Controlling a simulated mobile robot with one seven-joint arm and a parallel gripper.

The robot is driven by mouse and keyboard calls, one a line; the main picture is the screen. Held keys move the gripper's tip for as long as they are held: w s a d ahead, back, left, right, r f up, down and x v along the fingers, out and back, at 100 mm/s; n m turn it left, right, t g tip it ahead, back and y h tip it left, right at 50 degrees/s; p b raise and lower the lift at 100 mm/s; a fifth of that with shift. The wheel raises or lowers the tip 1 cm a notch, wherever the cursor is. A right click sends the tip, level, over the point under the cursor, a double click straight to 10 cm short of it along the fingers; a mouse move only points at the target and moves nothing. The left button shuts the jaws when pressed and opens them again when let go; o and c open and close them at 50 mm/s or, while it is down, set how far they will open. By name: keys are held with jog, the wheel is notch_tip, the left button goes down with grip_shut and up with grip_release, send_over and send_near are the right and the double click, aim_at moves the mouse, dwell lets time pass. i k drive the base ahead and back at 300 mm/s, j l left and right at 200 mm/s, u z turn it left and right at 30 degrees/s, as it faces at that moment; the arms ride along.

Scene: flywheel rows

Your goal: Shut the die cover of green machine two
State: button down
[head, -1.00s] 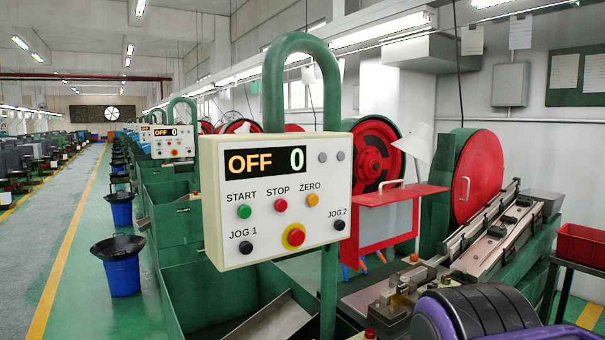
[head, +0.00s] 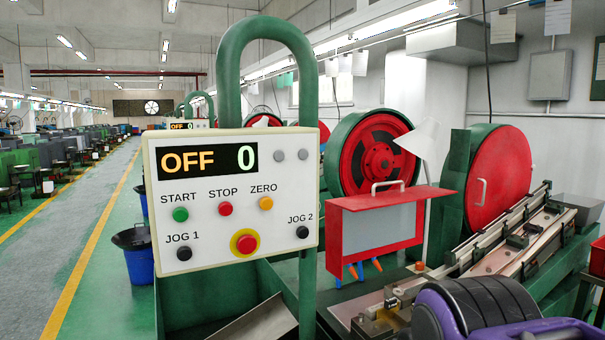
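A red-framed cover (head: 375,237) with a clear grey window and a pale handle on top stands on the near green machine (head: 455,165), in the middle right of the head view. It is raised, with open space under its lower edge, where orange-and-blue tips show. No number naming the machine is legible. The control panel (head: 232,200) in front reads OFF and 0. My gripper is not in view; a purple and black rounded part at the lower right looks like my own arm and hides some of the machine bed.
A green curved post (head: 308,290) carries the panel and stands left of the cover. Two red flywheels (head: 378,155) (head: 500,178) rise behind the cover. A red bin (head: 598,257) is at the right edge. The aisle floor (head: 85,240) on the left is open.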

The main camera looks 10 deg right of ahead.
aim_at(373, 224)
jog(key=i+l+u, duration=0.15)
jog(key=l, duration=0.4)
jog(key=i+l+u, duration=0.15)
jog(key=l, duration=0.35)
jog(key=l+u, duration=0.1)
jog(key=l, duration=0.45)
jog(key=i, duration=0.05)
